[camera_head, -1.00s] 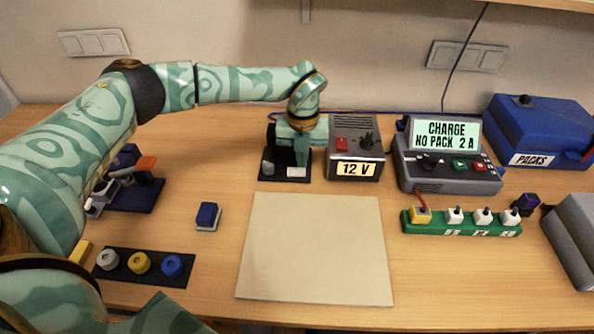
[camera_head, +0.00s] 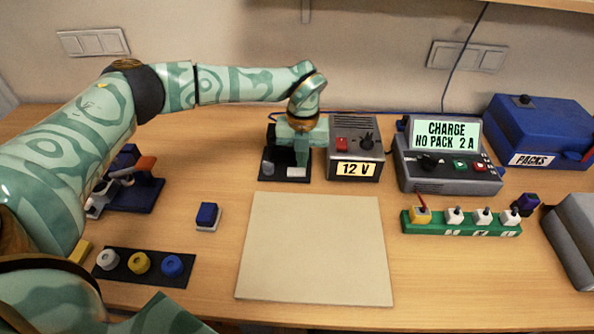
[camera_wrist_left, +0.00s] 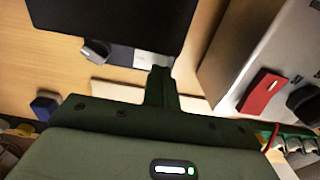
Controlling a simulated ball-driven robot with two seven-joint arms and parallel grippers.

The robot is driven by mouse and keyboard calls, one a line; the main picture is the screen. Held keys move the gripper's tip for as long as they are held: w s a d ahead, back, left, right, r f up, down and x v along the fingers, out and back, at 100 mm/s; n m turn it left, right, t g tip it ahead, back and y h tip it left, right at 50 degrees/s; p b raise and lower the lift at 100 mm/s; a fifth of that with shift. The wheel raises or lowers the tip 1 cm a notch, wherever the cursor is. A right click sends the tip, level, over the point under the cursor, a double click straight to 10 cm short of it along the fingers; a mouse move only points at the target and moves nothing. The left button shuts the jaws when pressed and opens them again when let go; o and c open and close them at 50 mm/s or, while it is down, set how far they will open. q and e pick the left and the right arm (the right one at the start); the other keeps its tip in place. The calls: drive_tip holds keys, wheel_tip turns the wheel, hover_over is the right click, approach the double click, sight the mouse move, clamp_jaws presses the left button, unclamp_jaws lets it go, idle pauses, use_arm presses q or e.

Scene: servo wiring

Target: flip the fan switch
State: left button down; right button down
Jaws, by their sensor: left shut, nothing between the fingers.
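A small black stand (camera_head: 272,178) stands at the back, left of the 12 V box. On its base are a grey knob (camera_head: 268,168) and a pale plate (camera_head: 297,172), which may be the fan switch. The stand's upper part is mostly hidden by my left arm. My left gripper (camera_head: 302,160) is shut and empty, its fingers pointing down just above the pale plate. In the left wrist view the shut fingers (camera_wrist_left: 160,78) overlap the edge of the pale plate (camera_wrist_left: 147,60); I cannot tell if they touch it. The grey knob (camera_wrist_left: 95,50) is beside them. My right gripper is not in view.
The 12 V box (camera_head: 355,150), with a red rocker (camera_head: 341,144) and a black knob, stands close right of my left gripper. The charger (camera_head: 447,172) is further right. A beige mat (camera_head: 315,250) lies clear in front. A blue block (camera_head: 208,214) is left of it.

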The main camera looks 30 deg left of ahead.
sight(302, 171)
use_arm(q)
drive_tip(key=shift+f, duration=0.35)
idle(0.5)
drive_tip(key=shift+f+b, duration=0.3)
drive_tip(key=shift+f, duration=0.25)
idle(0.4)
wheel_tip(302, 171, up, 7)
drive_tip(key=p, duration=0.6)
drive_tip(key=shift+r, duration=0.1)
